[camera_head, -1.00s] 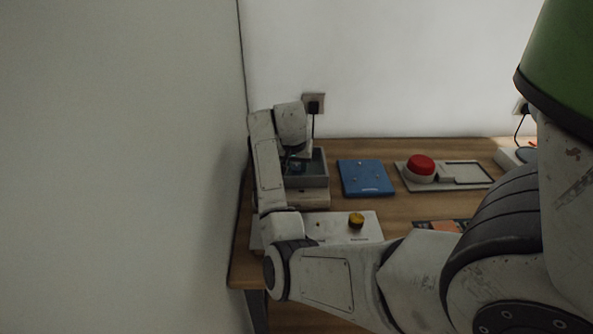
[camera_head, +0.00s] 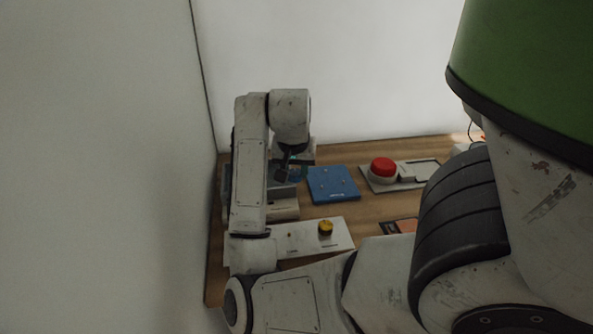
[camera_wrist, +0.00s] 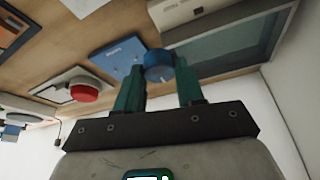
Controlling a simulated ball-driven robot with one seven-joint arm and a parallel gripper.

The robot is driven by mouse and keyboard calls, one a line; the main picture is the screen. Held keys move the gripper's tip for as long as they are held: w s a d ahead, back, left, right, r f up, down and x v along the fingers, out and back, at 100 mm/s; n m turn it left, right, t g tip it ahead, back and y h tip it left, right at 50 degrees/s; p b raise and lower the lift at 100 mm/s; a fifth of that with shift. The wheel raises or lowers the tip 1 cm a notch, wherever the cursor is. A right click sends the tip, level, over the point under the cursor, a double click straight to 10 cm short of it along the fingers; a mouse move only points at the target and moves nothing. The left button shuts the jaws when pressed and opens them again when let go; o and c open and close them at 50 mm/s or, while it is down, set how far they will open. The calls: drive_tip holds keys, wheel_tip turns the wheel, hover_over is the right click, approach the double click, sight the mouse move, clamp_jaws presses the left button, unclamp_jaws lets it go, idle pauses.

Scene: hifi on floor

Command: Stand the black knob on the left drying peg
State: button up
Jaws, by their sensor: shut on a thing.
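My gripper (camera_wrist: 159,78) has green fingers, shut on a round blue knob (camera_wrist: 157,66) with a pale mark on its face. In the head view my gripper (camera_head: 291,170) is above the right side of the grey tray, left of the blue board; my arm hides part of the tray. The blue board (camera_head: 333,184) carries a few small upright pegs, and it also shows in the wrist view (camera_wrist: 117,56). I cannot tell which peg is the left drying peg. I see no clearly black knob; the one held looks blue.
A grey tray (camera_wrist: 225,48) lies close by the gripper. A white panel with a yellow knob (camera_head: 325,227) is nearer me. A red button (camera_head: 383,168) on a grey base stands right of the board. A wall closes the left side.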

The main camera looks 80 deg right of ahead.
drive_tip(key=s+d+m+g+y, duration=0.2)
drive_tip(key=s+m+g, duration=0.2)
drive_tip(key=s+m, duration=0.95)
drive_tip(key=b, duration=0.1)
hover_over(325, 187)
drive_tip(key=a, duration=0.2)
drive_tip(key=shift+n, duration=0.45)
drive_tip(key=f, duration=0.8)
drive_tip(key=shift+w+d+f, duration=0.25)
drive_tip(key=shift+w+f, duration=0.05)
drive_tip(key=shift+w, duration=0.05)
drive_tip(key=shift+w+d+f, duration=0.35)
drive_tip(key=shift+d+f, duration=0.05)
drive_tip(key=shift+f, duration=0.2)
drive_tip(key=shift+f+p, duration=0.45)
drive_tip(key=shift+f, duration=1.15)
drive_tip(key=shift+f, duration=0.15)
drive_tip(key=o, duration=1)
